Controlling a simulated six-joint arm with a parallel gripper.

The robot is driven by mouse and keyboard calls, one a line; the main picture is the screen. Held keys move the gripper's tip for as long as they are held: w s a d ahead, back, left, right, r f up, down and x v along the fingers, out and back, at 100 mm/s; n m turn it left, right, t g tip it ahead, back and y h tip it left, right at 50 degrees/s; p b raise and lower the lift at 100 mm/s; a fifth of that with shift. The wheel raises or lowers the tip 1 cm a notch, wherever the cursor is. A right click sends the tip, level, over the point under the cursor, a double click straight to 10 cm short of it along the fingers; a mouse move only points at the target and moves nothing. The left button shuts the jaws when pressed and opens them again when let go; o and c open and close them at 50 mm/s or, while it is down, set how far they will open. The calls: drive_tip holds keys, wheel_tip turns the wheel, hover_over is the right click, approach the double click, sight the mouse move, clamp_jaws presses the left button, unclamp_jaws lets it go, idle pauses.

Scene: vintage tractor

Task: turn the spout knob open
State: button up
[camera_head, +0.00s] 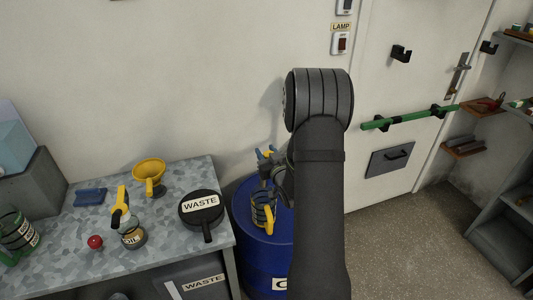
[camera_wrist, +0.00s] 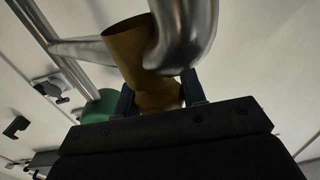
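A blue drum (camera_head: 262,240) stands right of the bench, partly hidden behind my arm. A yellow-and-black fitting (camera_head: 262,210) shows at its top. My gripper shows in the wrist view (camera_wrist: 160,93), its two dark fingers on either side of a brass-coloured piece (camera_wrist: 128,45), which may be the spout knob. The brass fills most of the finger gap; I cannot tell whether the fingers press on it. In the head view, my arm hides much of this area.
A green bar (camera_head: 410,118) crosses the door. Floor right of my arm is clear.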

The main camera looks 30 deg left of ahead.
drive_tip(key=c, duration=0.5)
drive_tip(key=shift+o, duration=0.2)
drive_tip(key=shift+n+g+y, duration=0.3)
drive_tip(key=n+g+y, duration=0.1)
drive_tip(key=g, duration=0.1)
drive_tip(key=n+g+y, duration=0.1)
drive_tip(key=shift+s+a+n+g, duration=0.1)
drive_tip(key=shift+s+n+g, duration=0.1)
drive_tip(key=shift+n+g, duration=0.2)
drive_tip(key=n+g, duration=0.1)
drive_tip(key=g, duration=0.1)
drive_tip(key=n+g+y, duration=0.1)
drive_tip(key=n+g, duration=0.1)
drive_tip(key=n+g+y, duration=0.1)
drive_tip(key=g, duration=0.2)
drive_tip(key=shift+s+a+n, duration=0.15)
drive_tip(key=shift+s+n, duration=0.15)
drive_tip(key=shift+s, duration=0.1)
drive_tip(key=shift+s+d+n+g+h, duration=0.1)
drive_tip(key=shift+s+n+g+h, duration=0.2)
drive_tip(key=shift+n+g+h, duration=1.2)
drive_tip(key=shift+s+d+n+g+h, duration=0.1)
drive_tip(key=shift+s+n+g+h, duration=0.3)
drive_tip(key=shift+n+g, duration=2.05)
drive_tip(key=shift+s+d+n+g+h, duration=0.15)
drive_tip(key=shift+n+g+h, duration=0.85)
drive_tip(key=shift+g, duration=1.95)
drive_tip(key=shift+s, duration=0.1)
